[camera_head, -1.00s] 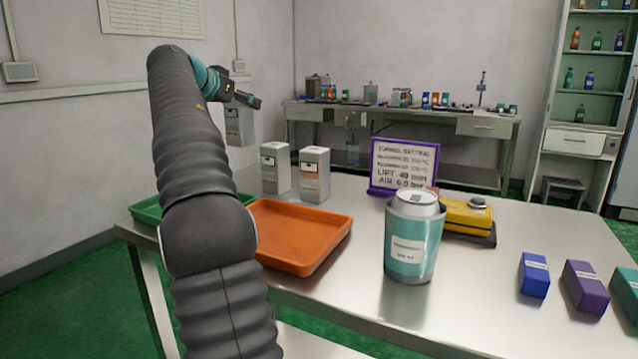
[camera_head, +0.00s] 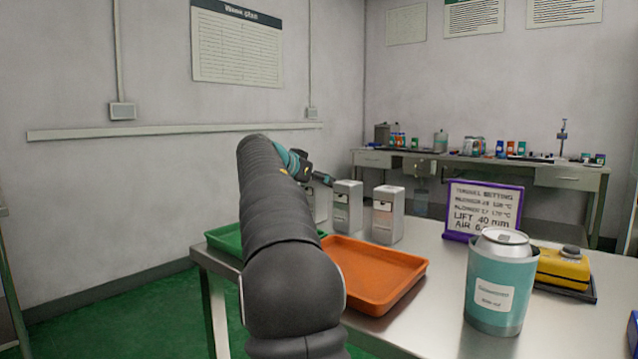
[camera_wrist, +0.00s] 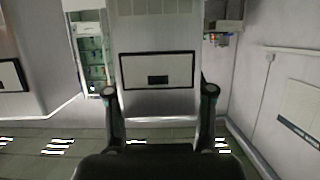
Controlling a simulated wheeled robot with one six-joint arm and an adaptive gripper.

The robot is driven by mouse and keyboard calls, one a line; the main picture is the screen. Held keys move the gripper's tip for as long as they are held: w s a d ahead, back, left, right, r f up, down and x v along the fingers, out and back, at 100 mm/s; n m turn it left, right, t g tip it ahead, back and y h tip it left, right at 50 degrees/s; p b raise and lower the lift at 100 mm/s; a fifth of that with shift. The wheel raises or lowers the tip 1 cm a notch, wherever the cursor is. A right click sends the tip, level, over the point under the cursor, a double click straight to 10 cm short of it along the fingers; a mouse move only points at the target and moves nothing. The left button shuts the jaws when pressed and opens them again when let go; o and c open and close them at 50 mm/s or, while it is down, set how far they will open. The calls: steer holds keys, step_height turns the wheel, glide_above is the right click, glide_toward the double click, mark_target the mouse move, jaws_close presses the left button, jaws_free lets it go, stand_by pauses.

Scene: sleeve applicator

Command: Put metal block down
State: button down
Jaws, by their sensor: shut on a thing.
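My gripper (camera_head: 322,179) is shut on a grey metal block (camera_head: 318,205) with a dark-framed label. In the head view this block is left of two similar standing blocks and partly hidden by my arm; I cannot tell whether its base touches the table. In the wrist view the held block (camera_wrist: 158,38) is between the two fingers (camera_wrist: 160,100). The near standing block (camera_head: 348,208) is upright beside it, and another block (camera_head: 387,216) with an orange-tinted label stands further right. Part of a block (camera_wrist: 22,50) also shows at the wrist view's left edge.
An orange tray (camera_head: 416,266) lies in front of the blocks, and a green tray (camera_head: 222,236) is at the left table edge. A purple-framed sign (camera_head: 482,208), a teal-labelled can (camera_head: 500,283) and a yellow device (camera_head: 563,266) stand to the right.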

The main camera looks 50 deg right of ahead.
steer(key=shift+f, duration=0.1)
steer(key=shift+c, duration=1.8)
jaws_free()
steer(key=shift+r, duration=0.25)
steer(key=v, duration=1.2)
steer(key=shift+b, duration=0.3)
